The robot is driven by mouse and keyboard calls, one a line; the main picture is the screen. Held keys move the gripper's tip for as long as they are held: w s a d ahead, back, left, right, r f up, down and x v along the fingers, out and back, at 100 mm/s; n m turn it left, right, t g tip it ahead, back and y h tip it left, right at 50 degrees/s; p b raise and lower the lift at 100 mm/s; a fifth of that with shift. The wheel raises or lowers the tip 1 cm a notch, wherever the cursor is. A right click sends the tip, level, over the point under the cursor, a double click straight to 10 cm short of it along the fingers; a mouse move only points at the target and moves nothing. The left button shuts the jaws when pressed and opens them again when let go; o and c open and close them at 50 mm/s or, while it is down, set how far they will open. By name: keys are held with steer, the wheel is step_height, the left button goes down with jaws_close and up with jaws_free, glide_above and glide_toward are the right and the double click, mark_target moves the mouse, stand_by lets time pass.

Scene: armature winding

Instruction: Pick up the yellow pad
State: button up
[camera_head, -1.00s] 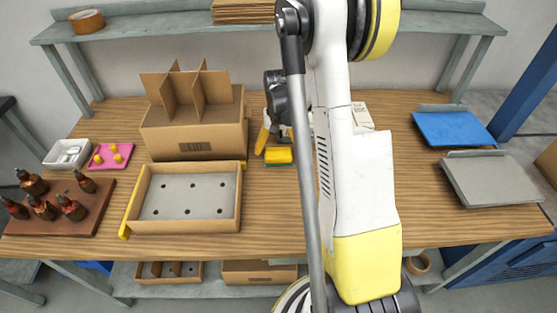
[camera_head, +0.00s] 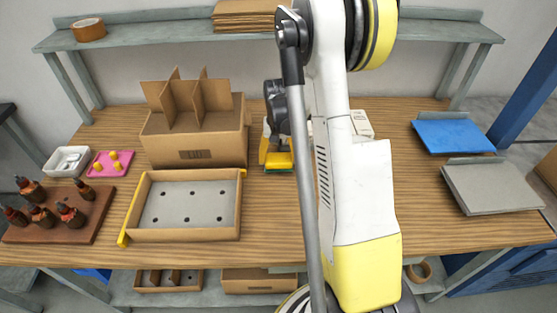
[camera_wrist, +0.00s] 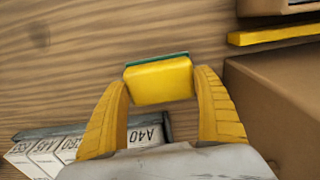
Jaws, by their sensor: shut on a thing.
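The yellow pad (camera_wrist: 160,82) has a green layer along its far edge. In the wrist view it sits between the two yellow fingers of my gripper (camera_wrist: 160,88), which are shut on its left and right ends. In the head view the pad (camera_head: 279,162) shows near the back middle of the wooden table, right of the cardboard box. My gripper there is partly hidden behind my white arm. I cannot tell whether the pad still touches the table.
A cardboard box with dividers (camera_head: 195,138) stands left of the pad, with a shallow cardboard tray (camera_head: 183,235) in front. In the wrist view a box labelled A40 (camera_wrist: 143,135) is close to the left finger.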

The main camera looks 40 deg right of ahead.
mark_target(282, 158)
steer(key=r, duration=0.1)
steer(key=r+p, duration=0.1)
steer(key=r, duration=0.1)
steer(key=s+d+r+p, duration=0.1)
steer(key=shift+r, duration=0.2)
steer(key=s+d+r+p, duration=0.3)
steer(key=s+d+r, duration=0.2)
steer(key=s+d, duration=0.2)
steer(key=shift+s+r, duration=0.2)
steer(key=shift+r, duration=0.2)
steer(key=shift+d, duration=0.1)
steer(key=o, duration=0.7)
steer(key=c, duration=0.5)
steer(key=shift+c, duration=0.2)
